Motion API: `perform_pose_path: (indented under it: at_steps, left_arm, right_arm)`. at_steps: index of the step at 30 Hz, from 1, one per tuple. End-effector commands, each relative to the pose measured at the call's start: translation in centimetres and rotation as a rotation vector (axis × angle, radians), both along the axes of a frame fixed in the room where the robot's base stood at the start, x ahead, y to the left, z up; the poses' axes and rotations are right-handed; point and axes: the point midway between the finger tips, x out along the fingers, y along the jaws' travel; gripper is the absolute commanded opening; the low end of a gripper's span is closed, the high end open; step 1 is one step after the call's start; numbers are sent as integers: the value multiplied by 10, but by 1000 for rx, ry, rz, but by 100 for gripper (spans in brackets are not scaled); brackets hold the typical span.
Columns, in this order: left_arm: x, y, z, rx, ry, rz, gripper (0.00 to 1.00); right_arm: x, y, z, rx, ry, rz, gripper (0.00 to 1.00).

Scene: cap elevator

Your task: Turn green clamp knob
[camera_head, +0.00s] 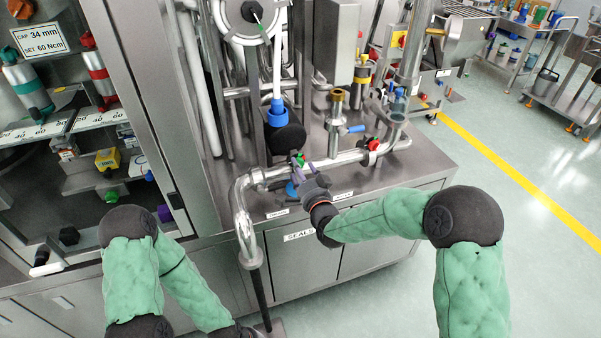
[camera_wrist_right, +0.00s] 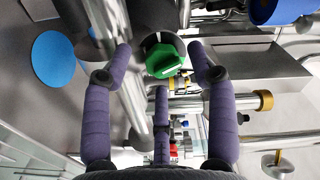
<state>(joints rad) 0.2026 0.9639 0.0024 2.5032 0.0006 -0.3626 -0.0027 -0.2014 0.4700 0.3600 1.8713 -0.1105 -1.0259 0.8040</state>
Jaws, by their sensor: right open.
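The green clamp knob (camera_wrist_right: 165,62) shows in the right wrist view, near the upper middle, on a dark fitting by a steel pipe. In the head view only a small green bit (camera_head: 301,159) shows at the pipe, largely covered by my right gripper (camera_head: 298,168). My right gripper's purple fingers (camera_wrist_right: 160,60) are open, spread on both sides of the knob with a third finger below it. Gaps show between fingers and knob; depth is hard to judge. My left arm runs down to the bottom edge of the head view; its gripper is out of frame.
A steel pipe (camera_head: 243,215) curves down left of the right gripper. A flat blue disc (camera_wrist_right: 53,58) lies beside the pipe. Open floor (camera_head: 540,230) is at right.

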Motion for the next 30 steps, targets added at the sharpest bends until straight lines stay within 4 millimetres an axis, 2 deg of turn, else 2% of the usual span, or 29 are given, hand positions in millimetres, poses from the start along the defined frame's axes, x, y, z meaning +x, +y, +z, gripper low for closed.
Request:
perform_pose_path:
  at_steps: [11,15,17,30]
  left_arm:
    - [0,0,-1,0,0,0,0]
    - [0,0,-1,0,0,0,0]
    - [0,0,-1,0,0,0,0]
    - [0,0,-1,0,0,0,0]
  right_arm:
    - [5,1,1,0,-1,0,58]
    - [5,1,1,0,0,0,18]
    - [5,2,0,0,0,0,6]
    - [4,2,-1,4,2,2,5]
